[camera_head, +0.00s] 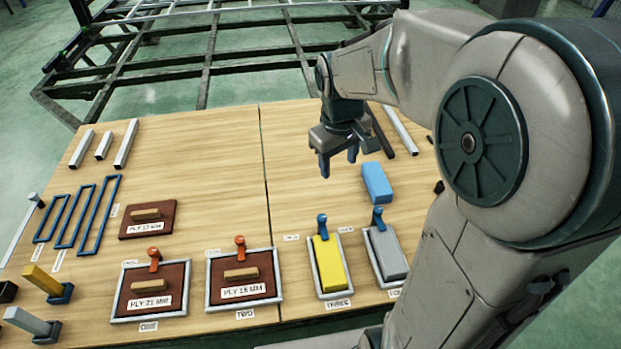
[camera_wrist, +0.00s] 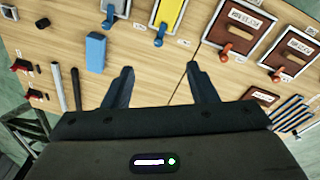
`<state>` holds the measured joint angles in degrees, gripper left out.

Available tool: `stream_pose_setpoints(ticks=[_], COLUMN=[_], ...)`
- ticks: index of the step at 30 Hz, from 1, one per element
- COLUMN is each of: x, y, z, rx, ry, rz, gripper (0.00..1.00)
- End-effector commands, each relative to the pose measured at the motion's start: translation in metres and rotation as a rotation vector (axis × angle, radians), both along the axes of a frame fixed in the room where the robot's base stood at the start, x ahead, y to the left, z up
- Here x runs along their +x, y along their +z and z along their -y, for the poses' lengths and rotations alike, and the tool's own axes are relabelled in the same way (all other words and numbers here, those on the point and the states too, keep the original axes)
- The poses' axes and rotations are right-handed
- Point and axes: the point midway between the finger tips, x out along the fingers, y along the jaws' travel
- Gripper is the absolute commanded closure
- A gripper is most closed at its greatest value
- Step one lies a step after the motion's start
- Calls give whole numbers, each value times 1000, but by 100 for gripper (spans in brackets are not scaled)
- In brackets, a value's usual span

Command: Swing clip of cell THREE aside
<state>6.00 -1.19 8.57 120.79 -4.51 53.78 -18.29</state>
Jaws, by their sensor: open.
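Cell THREE (camera_head: 344,292) is a grey-framed cell holding a yellow block (camera_head: 328,265); the block also shows in the wrist view (camera_wrist: 171,14). Its blue clip (camera_head: 322,226) has a round knob and sits at the far end of the frame, pointing along the block and reaching over its end. The clip also shows in the wrist view (camera_wrist: 159,37). My gripper (camera_head: 338,164) is open and empty, above the table beyond the clip and apart from it. In the wrist view, the clip lies ahead of the spread fingers (camera_wrist: 160,70).
Right of cell THREE is a cell with a grey block (camera_head: 388,252) and its own blue clip (camera_head: 378,216). A loose blue block (camera_head: 377,182) lies near my gripper. Two cells with brown plates and orange clips (camera_head: 240,246) stand left.

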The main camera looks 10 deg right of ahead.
Motion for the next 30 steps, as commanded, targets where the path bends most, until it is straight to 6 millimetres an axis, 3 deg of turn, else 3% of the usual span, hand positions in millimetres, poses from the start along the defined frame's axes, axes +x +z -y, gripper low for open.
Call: stream_pose_setpoints(ticks=[1, 12, 15, 19, 26, 30], x=[16, 107, 121, 131, 134, 133], y=[-38, -182, -206, -223, -245, -273], z=[0, 2, 3, 3, 4, 3], rx=[-2, 18, 28, 36, 39, 40], ry=[36, 292, 336, 369, 379, 379], rz=[-20, -109, -120, -128, -132, -134], gripper=[48, 48, 48, 48, 48, 48])
